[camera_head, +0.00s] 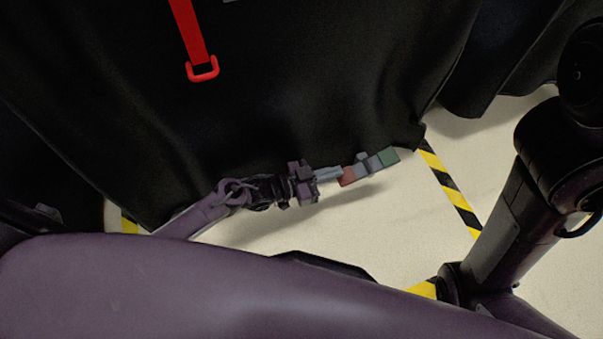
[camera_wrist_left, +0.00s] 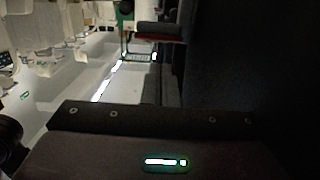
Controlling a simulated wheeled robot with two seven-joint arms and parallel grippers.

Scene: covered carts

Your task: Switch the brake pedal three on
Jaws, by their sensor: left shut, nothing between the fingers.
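The brake pedal (camera_head: 363,170) sticks out at the lower edge of a black cart cover. It has a red end (camera_head: 347,177) on the left, a grey middle and a green end (camera_head: 388,157) on the right. My left gripper (camera_head: 329,174) is shut and empty, just left of the red end. Whether its tips touch the pedal I cannot tell. In the left wrist view, a red strip (camera_wrist_left: 160,39) and green parts, probably the pedal, show at the top. The cart's wheel and the pedal's mount are hidden. My right gripper is out of view.
The black cover (camera_head: 300,90) hangs over the cart and fills the upper middle. A red strap with a buckle (camera_head: 202,69) hangs on it. Pale floor with yellow-black tape (camera_head: 453,192) lies free to the right. Another covered cart stands at the upper right.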

